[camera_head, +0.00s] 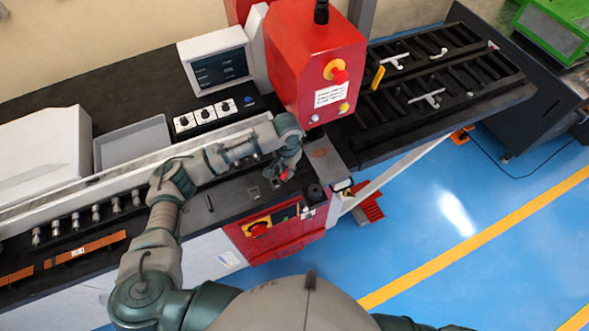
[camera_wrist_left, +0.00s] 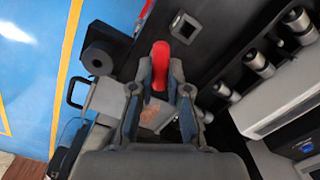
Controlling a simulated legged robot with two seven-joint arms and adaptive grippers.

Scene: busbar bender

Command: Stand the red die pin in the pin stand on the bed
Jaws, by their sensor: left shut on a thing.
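My left gripper (camera_head: 287,172) hangs over the dark bed, just left of the red press column. It is shut on the red die pin (camera_wrist_left: 160,62), whose rounded red end shows between the fingers in the left wrist view. Only a small red bit of the pin (camera_head: 284,176) shows in the head view. My right gripper is out of view.
A black cylinder (camera_head: 315,192) stands at the bed's front right corner. The red press head (camera_head: 315,60) rises behind the gripper. Several metal rollers (camera_head: 96,213) line the bed at left. A slotted dark rack (camera_head: 430,85) lies at right. A short dark rod (camera_head: 209,203) lies on the bed.

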